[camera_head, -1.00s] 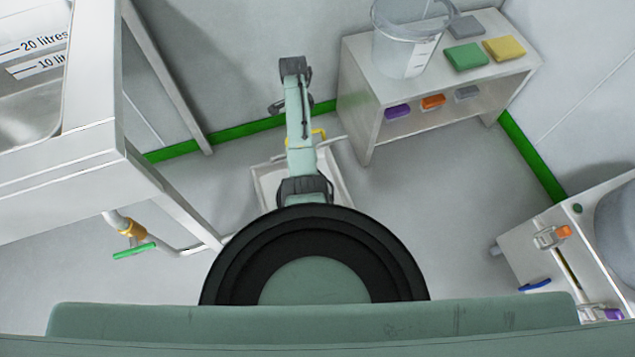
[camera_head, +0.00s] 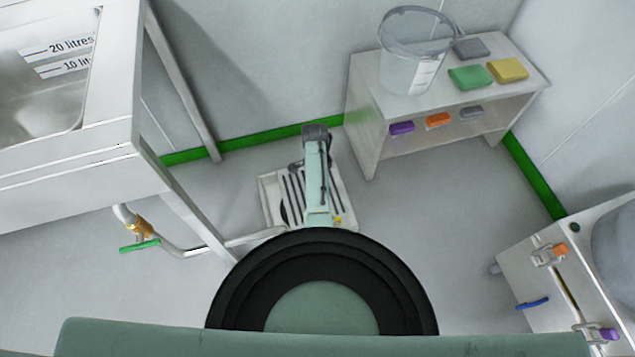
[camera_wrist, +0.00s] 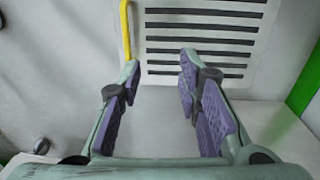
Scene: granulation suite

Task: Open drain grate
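The drain grate (camera_head: 341,190), a pale plate with dark slots, shows in its white frame on the floor beneath my arm. In the wrist view, the grate (camera_wrist: 256,35) lies ahead of my gripper, with its slots running across. A yellow handle (camera_wrist: 126,30) shows at its left edge; a small yellow part (camera_head: 338,219) shows near the frame's near right corner in the head view. The grate looks flat in its frame. My gripper (camera_wrist: 160,72) is open, its purple-padded fingers apart with nothing between them. My arm hides part of the grate in the head view.
A steel sink stand (camera_head: 110,165) is on the left, with a green-handled valve (camera_head: 139,246) and pipe beside it. A white shelf unit (camera_head: 362,125) bearing a clear bucket (camera_head: 405,70) stands behind right. A bench (camera_head: 520,290) is at right. Floor between shelf and bench is clear.

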